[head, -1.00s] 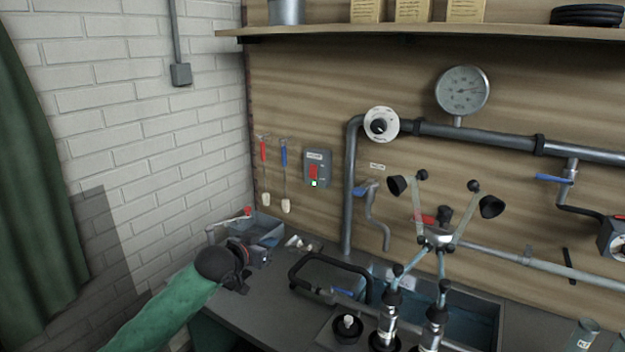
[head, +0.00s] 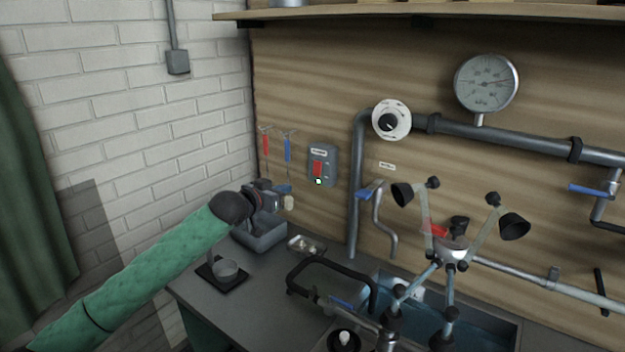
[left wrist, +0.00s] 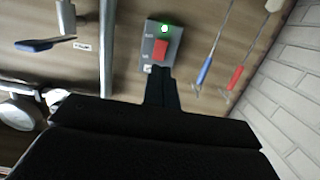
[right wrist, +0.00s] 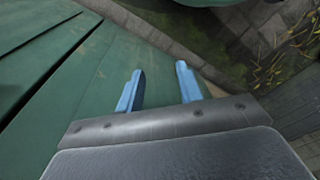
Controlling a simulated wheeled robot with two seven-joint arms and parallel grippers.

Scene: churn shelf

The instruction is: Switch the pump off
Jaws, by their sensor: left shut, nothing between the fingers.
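The pump switch is a grey box (head: 329,153) on the wooden wall with a red rocker (head: 317,168). In the left wrist view the red rocker (left wrist: 160,49) is clear, and a green lamp (left wrist: 164,29) glows on the box. My left gripper (head: 286,189) is shut and empty, left of and a little below the box in the head view. In the left wrist view its fingertips (left wrist: 161,72) overlap the box's near edge; contact cannot be told. My right gripper (right wrist: 160,88) shows only in its wrist view, open and empty.
Two hanging brushes with red (head: 265,143) and blue (head: 288,149) handles are close to my left gripper. A vertical pipe (head: 356,215) stands right of the box. A grey bin (head: 262,238) is below the gripper. Milking claw parts (head: 452,250) stand over the sink.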

